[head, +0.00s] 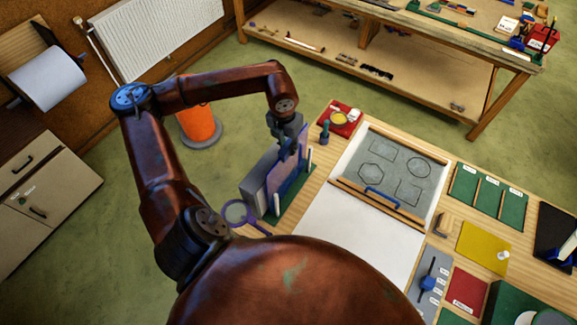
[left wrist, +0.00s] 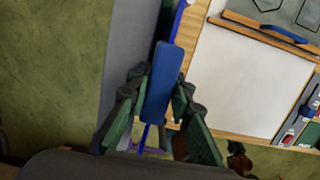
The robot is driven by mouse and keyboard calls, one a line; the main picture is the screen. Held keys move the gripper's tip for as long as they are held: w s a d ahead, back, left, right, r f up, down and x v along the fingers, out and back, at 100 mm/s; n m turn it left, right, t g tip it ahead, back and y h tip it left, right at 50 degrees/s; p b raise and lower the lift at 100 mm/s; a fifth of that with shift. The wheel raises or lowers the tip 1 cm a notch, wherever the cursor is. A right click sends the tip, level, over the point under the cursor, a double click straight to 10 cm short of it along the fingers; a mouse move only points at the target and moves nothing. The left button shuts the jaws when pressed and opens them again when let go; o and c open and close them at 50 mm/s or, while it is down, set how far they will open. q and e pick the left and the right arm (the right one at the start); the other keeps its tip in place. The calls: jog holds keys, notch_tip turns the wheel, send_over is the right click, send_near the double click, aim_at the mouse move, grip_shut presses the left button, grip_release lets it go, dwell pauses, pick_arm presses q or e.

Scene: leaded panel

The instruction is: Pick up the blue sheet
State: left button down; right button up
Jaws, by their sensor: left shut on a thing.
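The blue sheet (head: 274,180) stands upright, seen at a slant and looking violet, in a rack (head: 290,206) with a green base and a grey block beside it. My left gripper (head: 287,152) reaches down over the sheet's top edge from above. In the left wrist view, its two green-padded fingers (left wrist: 160,110) are shut on a blue rounded tab (left wrist: 163,80) at the sheet's top. The sheet's lower edge is partly hidden, so I cannot tell whether it is clear of the rack. My right gripper is not in view.
A grey board (head: 392,172) with outlined shapes and a blue handle lies right of the rack, above a white sheet (head: 350,250). A magnifier (head: 237,213) is near the table's left edge. Green panels (head: 487,193) and a yellow sheet (head: 483,247) lie farther right.

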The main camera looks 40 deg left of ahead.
pick_arm(q)
jog(key=shift+w+r, duration=0.1)
jog(key=shift+r, duration=0.1)
jog(key=shift+r, duration=0.25)
notch_tip(320, 180, up, 27)
jog(key=b, duration=0.2)
jog(key=shift+r+b, duration=0.15)
jog(key=shift+b, duration=0.15)
dwell(0.8)
